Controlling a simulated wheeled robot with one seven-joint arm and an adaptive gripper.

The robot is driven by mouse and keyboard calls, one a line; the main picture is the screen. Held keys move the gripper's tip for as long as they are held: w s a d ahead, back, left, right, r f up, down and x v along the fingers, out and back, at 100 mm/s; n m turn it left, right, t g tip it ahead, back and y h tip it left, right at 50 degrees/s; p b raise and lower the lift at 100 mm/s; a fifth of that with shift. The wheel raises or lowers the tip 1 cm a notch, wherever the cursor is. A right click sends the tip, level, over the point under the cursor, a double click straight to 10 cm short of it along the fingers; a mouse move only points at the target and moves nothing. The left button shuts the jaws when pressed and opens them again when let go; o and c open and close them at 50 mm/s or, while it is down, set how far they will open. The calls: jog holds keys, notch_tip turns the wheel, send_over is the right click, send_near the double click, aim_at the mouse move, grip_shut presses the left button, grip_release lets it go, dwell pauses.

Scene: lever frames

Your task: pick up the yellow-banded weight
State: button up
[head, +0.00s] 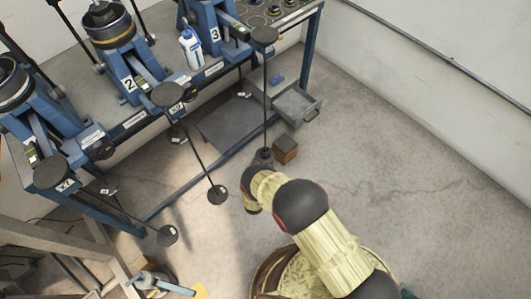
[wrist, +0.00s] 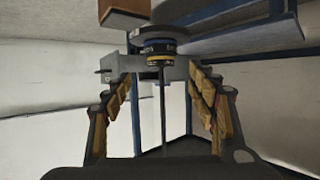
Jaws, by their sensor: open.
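The yellow-banded weight (wrist: 160,57) is a dark, short cylinder with a thin yellow band. In the wrist view it sits around a thin rod, against a blue-banded piece (wrist: 158,46) and a grey disc (wrist: 160,31). My gripper (wrist: 160,76) is open, its padded fingers on either side of the rod, with the weight beyond the fingertips and roughly centred between them. I see no contact. In the head view my gripper (head: 262,158) is at the low end of the rod (head: 265,95) hanging from station 3; the yellow band cannot be made out there.
A brown block (head: 285,149) lies on the floor close by; it also shows in the wrist view (wrist: 123,14). A grey open drawer (head: 297,103) juts from the blue bench (head: 310,45). Other rods with end discs (head: 218,195) hang at left. The floor at right is clear.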

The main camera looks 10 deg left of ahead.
aim_at(264, 155)
jog(key=b+x, duration=0.3)
jog(key=x, duration=0.4)
jog(key=shift+w+f+b, duration=0.1)
jog(key=shift+w+b, duration=0.15)
jog(key=shift+b, duration=0.05)
jog(key=c, duration=1.1)
jog(key=shift+c, duration=0.6)
jog(key=shift+r+p, duration=0.45)
jog(key=shift+r, duration=0.15)
jog(key=r, duration=0.1)
jog(key=p, duration=0.1)
jog(key=r+p, duration=0.1)
jog(key=shift+s+d+r, duration=0.3)
jog(key=shift+d+r, duration=0.05)
jog(key=shift+d, duration=0.05)
jog(key=s+d+p, duration=0.5)
jog(key=s+d, duration=0.5)
jog(key=d, duration=0.3)
jog(key=shift+s, duration=0.25)
